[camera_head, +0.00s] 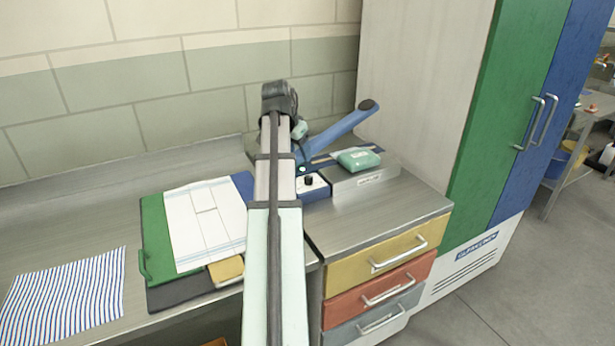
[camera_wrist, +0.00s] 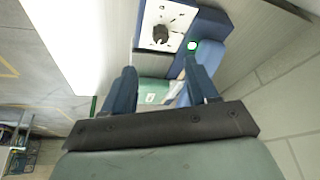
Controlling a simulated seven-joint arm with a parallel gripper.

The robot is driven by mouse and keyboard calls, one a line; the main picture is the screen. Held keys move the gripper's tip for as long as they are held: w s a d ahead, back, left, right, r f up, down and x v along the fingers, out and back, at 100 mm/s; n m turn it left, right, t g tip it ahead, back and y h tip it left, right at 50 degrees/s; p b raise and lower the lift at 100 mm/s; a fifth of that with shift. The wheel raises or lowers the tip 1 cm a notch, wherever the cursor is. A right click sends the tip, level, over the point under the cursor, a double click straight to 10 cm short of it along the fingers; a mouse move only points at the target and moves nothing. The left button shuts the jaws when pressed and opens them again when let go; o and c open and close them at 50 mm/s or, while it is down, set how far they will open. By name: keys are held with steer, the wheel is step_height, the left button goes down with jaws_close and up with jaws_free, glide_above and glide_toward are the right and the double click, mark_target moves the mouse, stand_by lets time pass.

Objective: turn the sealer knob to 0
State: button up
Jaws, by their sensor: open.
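The sealer has a blue lever (camera_head: 340,131) raised at a slant and a blue control box (camera_head: 316,190) at its front left. Its dark knob (camera_head: 309,180) sits on the box's pale panel. In the wrist view, the knob (camera_wrist: 160,35) stands on a white dial plate (camera_wrist: 178,18) with dark marks too small to read. A lit green lamp (camera_wrist: 193,45) is beside it. My gripper (camera_wrist: 160,68) is open, its two blue fingers spread. The knob appears past the fingertips, apart from them. In the head view my arm hides most of the gripper.
A green packet (camera_head: 357,159) lies on the sealer's grey bed. Left of my arm are a green folder (camera_head: 155,225), white printed sheets (camera_head: 205,225) and a striped cloth (camera_head: 65,300). A wall stands behind; a tall cabinet (camera_head: 420,90) stands right.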

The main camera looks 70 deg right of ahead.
mark_target(308, 177)
steer(key=x, duration=1.2)
steer(key=shift+d+f, duration=0.15)
steer(key=shift+f, duration=0.2)
steer(key=c, duration=1.1)
